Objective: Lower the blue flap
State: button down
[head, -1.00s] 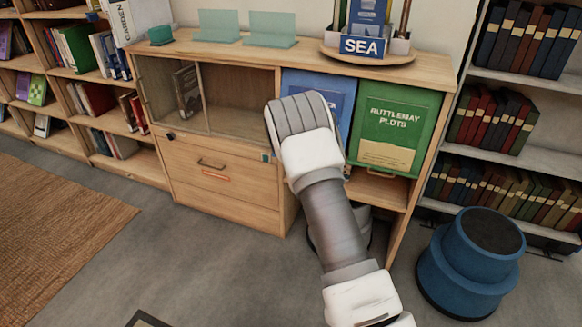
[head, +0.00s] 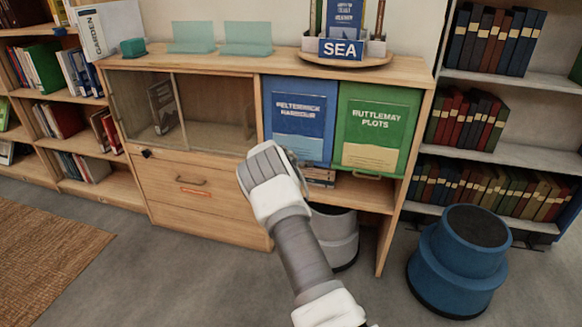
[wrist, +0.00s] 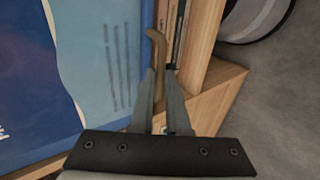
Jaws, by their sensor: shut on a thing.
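The blue flap (head: 298,115), labelled Pelterwick Harbour, stands at the front of the wooden cabinet, left of the green flap. Its lower edge sits higher than the green flap's, and books show in the gap below it. In the wrist view the flap (wrist: 75,60) fills the left side, with the brass-coloured handle (wrist: 157,48) at its edge. My gripper (wrist: 160,105) is shut on this handle. In the head view my arm hides the fingers, the handle and the flap's lower left corner.
The green flap (head: 374,128) hangs closed beside the blue one. A glass-fronted compartment (head: 215,110) and a drawer (head: 200,182) are to the left. The carpet in front is clear.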

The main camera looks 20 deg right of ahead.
jog(key=f, duration=0.1)
jog(key=s+f, duration=0.1)
jog(key=shift+a+f+g, duration=0.25)
jog(key=shift+f+g, duration=0.05)
jog(key=c, duration=0.9)
grip_release()
jog(key=shift+f, duration=0.15)
jog(key=shift+d, duration=0.1)
jog(key=shift+w+d+r, duration=0.1)
jog(key=shift+d+r, duration=0.05)
jog(key=shift+r, duration=0.05)
jog(key=p+v, duration=0.4)
jog(key=v, duration=1.3)
jog(key=shift+r, duration=0.3)
